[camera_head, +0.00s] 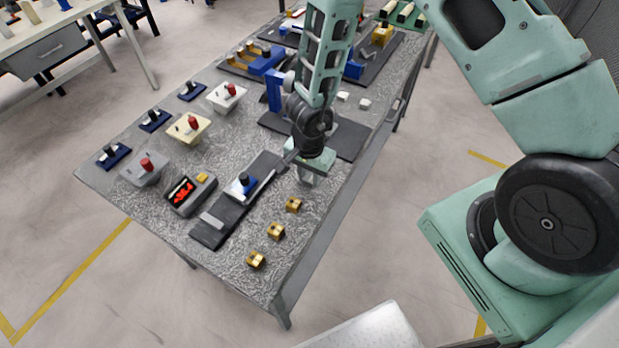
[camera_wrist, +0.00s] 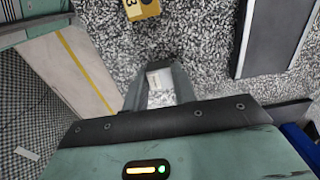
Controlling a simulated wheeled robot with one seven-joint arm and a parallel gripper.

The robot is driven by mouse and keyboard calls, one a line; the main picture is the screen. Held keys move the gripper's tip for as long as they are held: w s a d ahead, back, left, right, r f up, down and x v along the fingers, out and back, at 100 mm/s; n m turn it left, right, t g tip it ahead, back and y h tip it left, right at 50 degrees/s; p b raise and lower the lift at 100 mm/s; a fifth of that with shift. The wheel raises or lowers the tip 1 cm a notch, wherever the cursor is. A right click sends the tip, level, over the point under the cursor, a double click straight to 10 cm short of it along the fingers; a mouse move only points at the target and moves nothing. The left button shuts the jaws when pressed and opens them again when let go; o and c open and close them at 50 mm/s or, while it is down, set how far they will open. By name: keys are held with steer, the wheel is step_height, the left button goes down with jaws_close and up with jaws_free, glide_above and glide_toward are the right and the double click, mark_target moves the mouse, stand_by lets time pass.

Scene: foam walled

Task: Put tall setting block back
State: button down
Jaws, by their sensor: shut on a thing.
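My gripper (camera_wrist: 159,68) is shut on a pale, whitish block (camera_wrist: 162,90), which shows between its two fingers in the wrist view; I take it to be the tall setting block. In the head view my gripper (camera_head: 308,178) points down over the right part of the speckled table (camera_head: 330,195), and the held block cannot be made out there. Its height above the table is hard to tell. Two small pale blocks (camera_head: 354,99) lie farther back near the right edge of the table.
Several brass blocks (camera_head: 275,231) line the near right side; one with a "3" (camera_wrist: 140,8) shows in the wrist view. A blue stand (camera_head: 275,90) is behind my gripper.

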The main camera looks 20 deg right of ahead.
steer(key=shift+f, duration=0.25)
steer(key=c, duration=1.1)
jaws_free()
